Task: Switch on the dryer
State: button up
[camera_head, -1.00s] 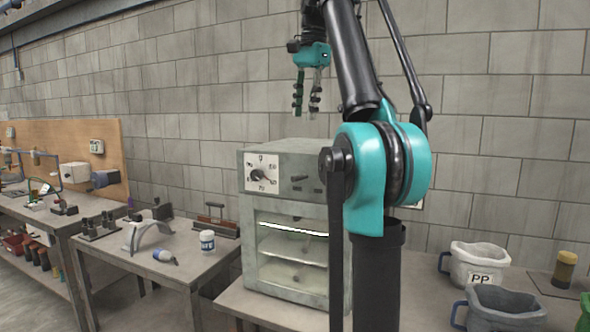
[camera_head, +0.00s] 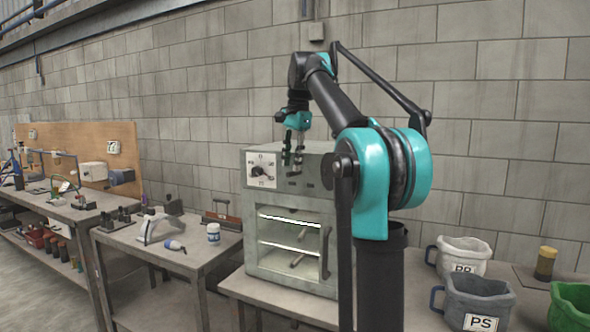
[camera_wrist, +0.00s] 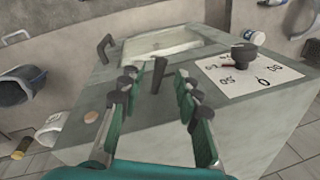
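The dryer (camera_head: 257,212) is a grey metal cabinet with a glass door, standing on a table. Its top front panel carries a white scale plate with a dark dial knob (camera_head: 259,171), which also shows at the right in the wrist view (camera_wrist: 243,57). My gripper (camera_head: 291,170) is in front of this panel, to the right of the dial. In the wrist view my gripper (camera_wrist: 157,88) has its two fingers apart and empty. A short dark lever (camera_wrist: 160,74) on the panel shows between and just beyond the fingertips. I cannot tell whether they touch it.
The dryer's door handle (camera_head: 325,252) is at the right of the glass door. Several buckets stand on the table at right, including one marked PS (camera_head: 477,300). A workbench (camera_head: 203,266) with tools and a white jar (camera_head: 213,233) is at left. A brick wall is behind.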

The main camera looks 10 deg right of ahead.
aim_at(294, 174)
jog(key=shift+w+a+f, duration=0.1)
jog(key=shift+w+f, duration=0.1)
jog(key=shift+f, duration=0.95)
jog(key=shift+c, duration=0.4)
grip_shut()
